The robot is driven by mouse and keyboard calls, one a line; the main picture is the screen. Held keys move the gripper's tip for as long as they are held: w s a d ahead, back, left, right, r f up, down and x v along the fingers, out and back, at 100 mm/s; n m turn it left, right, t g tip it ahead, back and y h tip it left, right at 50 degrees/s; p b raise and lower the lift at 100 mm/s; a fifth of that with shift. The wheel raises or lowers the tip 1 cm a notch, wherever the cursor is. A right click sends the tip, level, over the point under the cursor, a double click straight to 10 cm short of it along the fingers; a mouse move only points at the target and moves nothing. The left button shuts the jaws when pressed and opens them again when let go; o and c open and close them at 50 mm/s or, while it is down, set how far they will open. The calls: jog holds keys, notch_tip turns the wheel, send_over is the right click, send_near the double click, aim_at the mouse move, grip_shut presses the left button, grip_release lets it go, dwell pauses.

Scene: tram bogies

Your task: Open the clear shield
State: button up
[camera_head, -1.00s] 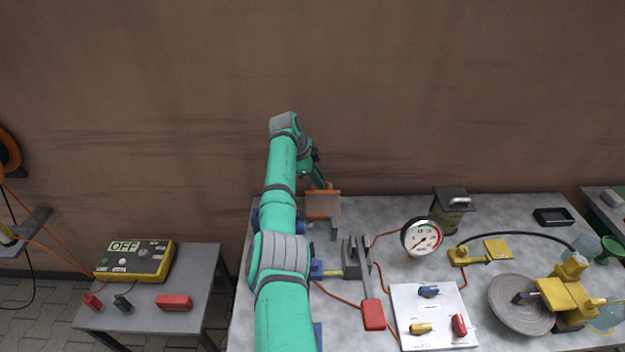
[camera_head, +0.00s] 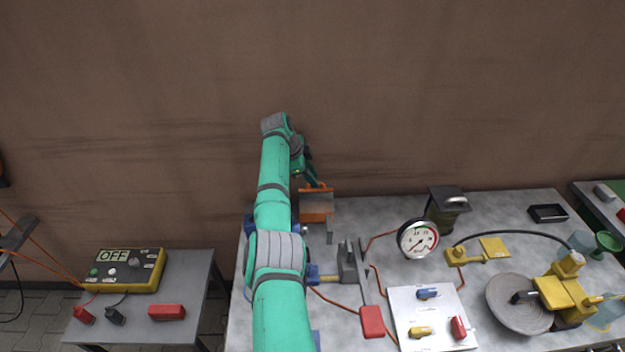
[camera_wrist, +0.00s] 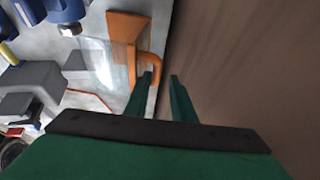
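The clear shield (camera_wrist: 98,62) is a see-through panel with an orange frame (camera_wrist: 126,38) and a curved orange handle (camera_wrist: 152,66) in the wrist view. In the head view, the shield (camera_head: 316,207) stands at the back left of the table, with the orange bar along its top. My gripper (camera_wrist: 160,78) has two green fingers spread apart with a gap between them. The left fingertip is beside the handle's lower end; I cannot tell whether they touch. In the head view, my gripper (camera_head: 314,182) is just above the shield's top, partly hidden by my wrist.
Blue fittings (camera_wrist: 63,12) and a grey block (camera_wrist: 32,86) lie beside the shield. A lever with a red grip (camera_head: 372,321), a gauge (camera_head: 417,239) and a white board (camera_head: 407,307) are to its right. The brown wall (camera_head: 420,90) is close behind.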

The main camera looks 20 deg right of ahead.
jog(key=shift+o, duration=0.7)
jog(key=shift+w+a, duration=0.1)
jog(key=shift+a+r, duration=0.15)
jog(key=shift+a, duration=0.1)
jog(key=v, duration=1)
jog(key=shift+r, duration=0.2)
jog(key=shift+d, duration=0.1)
jog(key=shift+d+f, duration=0.1)
